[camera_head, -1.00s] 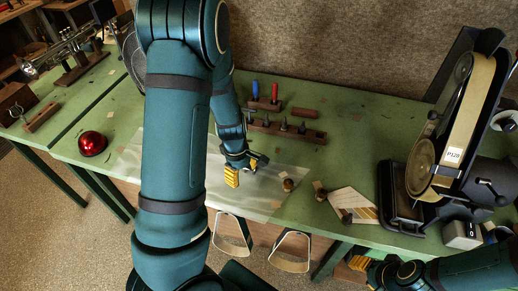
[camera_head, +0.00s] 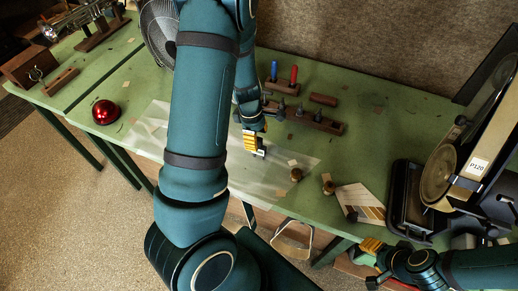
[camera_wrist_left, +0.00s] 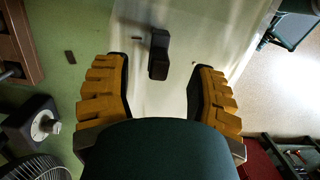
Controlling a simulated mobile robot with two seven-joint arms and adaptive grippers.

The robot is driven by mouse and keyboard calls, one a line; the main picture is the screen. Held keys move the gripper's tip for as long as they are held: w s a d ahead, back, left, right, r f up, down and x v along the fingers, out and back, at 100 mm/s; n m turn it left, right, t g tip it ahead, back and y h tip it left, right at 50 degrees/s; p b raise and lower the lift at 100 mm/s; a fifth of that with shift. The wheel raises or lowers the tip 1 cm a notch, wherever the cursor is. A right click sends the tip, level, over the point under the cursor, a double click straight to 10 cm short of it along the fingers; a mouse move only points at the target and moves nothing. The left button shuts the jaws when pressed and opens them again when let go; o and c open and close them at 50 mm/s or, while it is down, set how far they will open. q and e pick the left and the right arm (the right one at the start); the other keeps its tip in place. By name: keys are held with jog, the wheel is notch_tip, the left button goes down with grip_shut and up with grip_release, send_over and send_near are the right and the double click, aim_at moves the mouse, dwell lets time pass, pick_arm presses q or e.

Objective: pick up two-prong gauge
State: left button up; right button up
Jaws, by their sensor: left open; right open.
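My left gripper (camera_head: 254,146) is open, low over the pale mat (camera_head: 215,150) on the green bench. In the left wrist view its yellow-padded fingers (camera_wrist_left: 160,95) are spread apart. A small dark block (camera_wrist_left: 158,60) with a thin pin near its upper left lies ahead, roughly midway between them and apart from both. I cannot tell for sure whether this is the two-prong gauge; no two prongs show clearly. In the head view my left arm hides part of the mat. My right gripper (camera_head: 372,262) is open and empty at the bench's front right.
A wooden rack (camera_head: 318,122) with pegs and red and blue handled tools stands behind. Brown knobs (camera_head: 296,175) lie right of the left gripper. A belt sander (camera_head: 450,170) stands at right, a red dome (camera_head: 105,112) at left, a fan (camera_head: 160,35) behind my arm.

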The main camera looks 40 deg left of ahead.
aim_at(260, 147)
pick_arm(q)
jog(key=f, duration=0.3)
jog(key=f+b, duration=0.1)
jog(key=f, duration=0.1)
jog(key=shift+w+d, duration=0.25)
jog(key=shift+d, duration=0.1)
grip_shut()
